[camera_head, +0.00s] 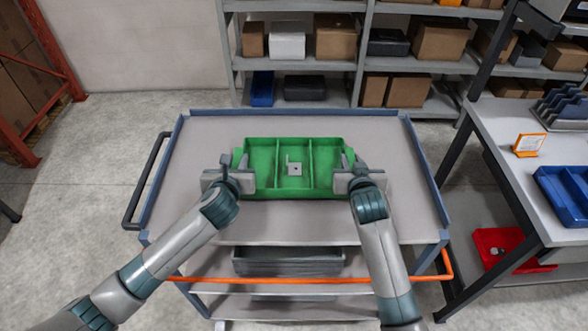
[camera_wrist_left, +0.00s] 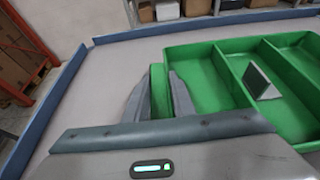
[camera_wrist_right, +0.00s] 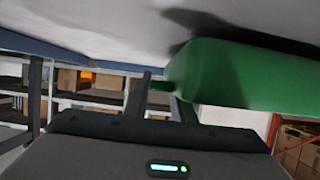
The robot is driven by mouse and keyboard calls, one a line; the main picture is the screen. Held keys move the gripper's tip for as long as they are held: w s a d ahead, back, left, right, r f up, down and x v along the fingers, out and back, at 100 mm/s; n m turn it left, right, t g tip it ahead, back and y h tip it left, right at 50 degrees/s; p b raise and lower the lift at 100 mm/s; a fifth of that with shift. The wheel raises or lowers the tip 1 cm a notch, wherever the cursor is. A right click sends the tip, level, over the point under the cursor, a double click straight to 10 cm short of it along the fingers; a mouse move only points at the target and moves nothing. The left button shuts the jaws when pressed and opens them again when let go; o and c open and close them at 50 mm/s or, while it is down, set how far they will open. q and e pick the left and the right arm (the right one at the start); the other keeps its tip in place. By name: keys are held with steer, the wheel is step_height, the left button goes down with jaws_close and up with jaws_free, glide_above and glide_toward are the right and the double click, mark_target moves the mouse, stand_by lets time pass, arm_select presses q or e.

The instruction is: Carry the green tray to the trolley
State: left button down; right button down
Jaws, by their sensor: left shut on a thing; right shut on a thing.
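The green tray (camera_head: 262,193) has three compartments and lies level over the top of the trolley (camera_head: 400,140), toward its middle. A small pale piece with a dark square (camera_head: 294,169) stands in the tray's middle compartment. My left gripper (camera_head: 236,168) is shut on the tab at the tray's left end; the tab shows between the fingers in the left wrist view (camera_wrist_left: 158,90). My right gripper (camera_head: 353,168) is shut on the tab at the right end, mostly hidden by the fingers. I cannot tell whether the tray's underside touches the trolley top.
The trolley has a raised blue-grey rim, a dark handle (camera_head: 147,180) at left and a grey bin (camera_head: 288,262) on a lower shelf. An orange bar (camera_head: 310,281) crosses its near side. A workbench (camera_head: 500,140) with a blue bin (camera_head: 565,195) stands right. Shelving (camera_head: 300,65) stands behind.

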arm_select(q)
steer(key=shift+f+b, duration=0.6)
steer(key=shift+f, duration=0.1)
arm_select(e)
steer(key=shift+f, duration=0.7)
arm_select(q)
steer(key=c, duration=1.5)
jaws_free()
steer(key=shift+r, duration=0.15)
arm_select(e)
steer(key=c, duration=1.5)
jaws_free()
steer(key=shift+r, duration=0.15)
arm_select(q)
steer(key=shift+s, duration=0.1)
steer(key=v, duration=1.2)
arm_select(e)
steer(key=v, duration=1.2)
steer(key=shift+s, duration=0.15)
